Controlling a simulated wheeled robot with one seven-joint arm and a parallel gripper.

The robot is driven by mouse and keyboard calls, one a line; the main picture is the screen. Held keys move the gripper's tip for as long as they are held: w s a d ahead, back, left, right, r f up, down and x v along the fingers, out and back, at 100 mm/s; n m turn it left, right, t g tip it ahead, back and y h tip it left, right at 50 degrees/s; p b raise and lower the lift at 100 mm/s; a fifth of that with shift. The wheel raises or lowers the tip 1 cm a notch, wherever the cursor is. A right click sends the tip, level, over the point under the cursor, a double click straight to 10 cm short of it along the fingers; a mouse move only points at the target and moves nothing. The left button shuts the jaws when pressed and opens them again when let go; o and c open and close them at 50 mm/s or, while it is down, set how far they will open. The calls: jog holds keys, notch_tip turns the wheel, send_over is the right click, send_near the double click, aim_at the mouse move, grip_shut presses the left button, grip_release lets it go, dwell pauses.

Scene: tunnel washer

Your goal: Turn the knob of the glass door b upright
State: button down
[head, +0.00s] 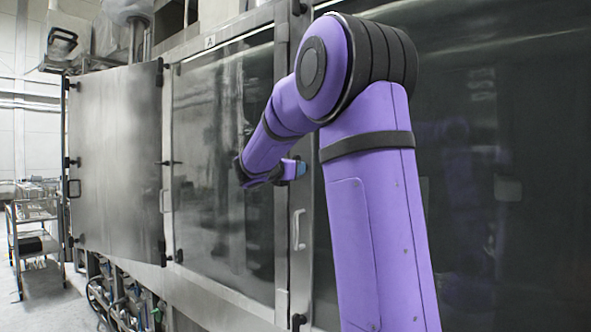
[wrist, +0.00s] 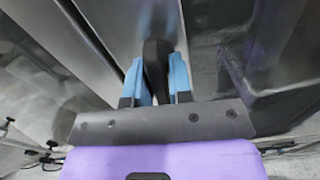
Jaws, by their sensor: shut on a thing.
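My gripper (head: 298,168) is at the steel post between the two large glass doors, partly hidden by my arm in the head view. In the wrist view, the blue fingers of my gripper (wrist: 156,70) stand on either side of a black knob (wrist: 156,52) and are shut on it. The knob's angle is hard to tell. One glass door (head: 222,215) is left of the post, and a larger glass door (head: 495,130) is right of it. I cannot tell from any marking which is b.
A steel door panel (head: 115,150) is at the left. A light handle (head: 298,230) is on the post below my gripper. A cart (head: 30,240) stands at far left on open floor. Pipes and valves (head: 120,298) run under the machine.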

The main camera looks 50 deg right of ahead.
jog(key=shift+n, duration=0.5)
jog(key=c, duration=1.2)
grip_release()
jog(key=shift+o, duration=0.2)
jog(key=a, duration=1)
jog(key=shift+s+a, duration=0.4)
